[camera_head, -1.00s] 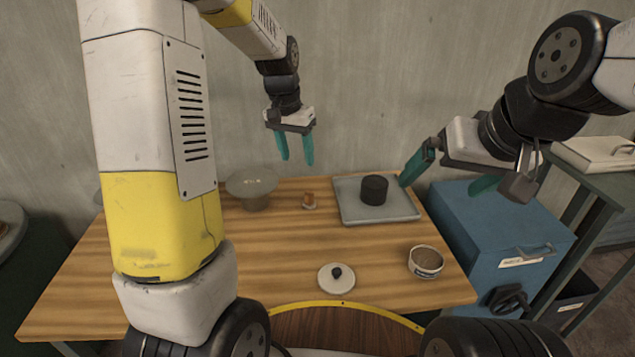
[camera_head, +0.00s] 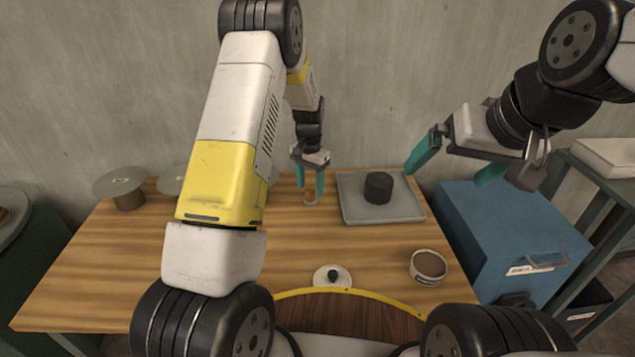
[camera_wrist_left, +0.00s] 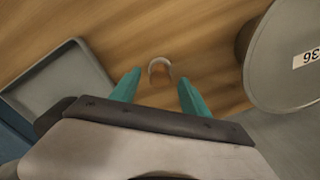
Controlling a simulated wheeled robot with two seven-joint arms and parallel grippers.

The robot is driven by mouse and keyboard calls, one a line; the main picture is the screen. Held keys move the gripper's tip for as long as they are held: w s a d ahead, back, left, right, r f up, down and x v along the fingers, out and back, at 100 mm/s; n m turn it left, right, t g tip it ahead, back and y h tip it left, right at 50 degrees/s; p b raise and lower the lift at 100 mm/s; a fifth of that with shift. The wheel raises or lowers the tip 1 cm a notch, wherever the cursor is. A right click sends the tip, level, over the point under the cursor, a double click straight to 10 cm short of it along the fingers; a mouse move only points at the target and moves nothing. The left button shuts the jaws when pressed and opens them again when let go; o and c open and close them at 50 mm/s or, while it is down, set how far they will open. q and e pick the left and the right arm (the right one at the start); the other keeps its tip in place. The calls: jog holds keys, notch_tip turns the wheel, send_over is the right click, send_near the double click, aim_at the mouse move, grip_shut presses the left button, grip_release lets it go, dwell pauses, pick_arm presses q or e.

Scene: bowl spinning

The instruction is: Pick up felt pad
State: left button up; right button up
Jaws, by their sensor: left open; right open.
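My left gripper (camera_head: 309,182) is open over the back of the table, fingers pointing down. A small brownish thing with a pale base (camera_head: 310,199), possibly the felt pad, stands just below and between its fingertips. In the left wrist view a small pale curved piece (camera_wrist_left: 159,66) shows on the wood just beyond and between the open teal fingers (camera_wrist_left: 160,82). Nothing is between the fingers' grip there. A white disc with a dark knob (camera_head: 332,277) lies near the table's front. My right gripper (camera_head: 452,167) is open and empty, raised at the right.
A grey tray (camera_head: 350,212) holds a black cylinder (camera_head: 378,188). Grey round-topped stands (camera_head: 120,182) are at the back left; one (camera_wrist_left: 285,55) is close on the right in the wrist view. A small bowl (camera_head: 428,266) stands front right, beside a blue cabinet (camera_head: 505,235).

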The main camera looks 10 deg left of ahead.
pick_arm(q)
notch_tip(320, 180, down, 3)
jog(key=shift+r, duration=0.15)
grip_shut()
jog(key=shift+r, duration=0.1)
jog(key=shift+r, duration=0.55)
notch_tip(320, 180, up, 3)
jog(key=shift+f, duration=0.2)
jog(key=s, duration=1)
jog(key=s+r, duration=0.1)
jog(key=s, duration=0.5)
jog(key=shift+d+r, duration=0.1)
jog(key=shift+d, duration=0.25)
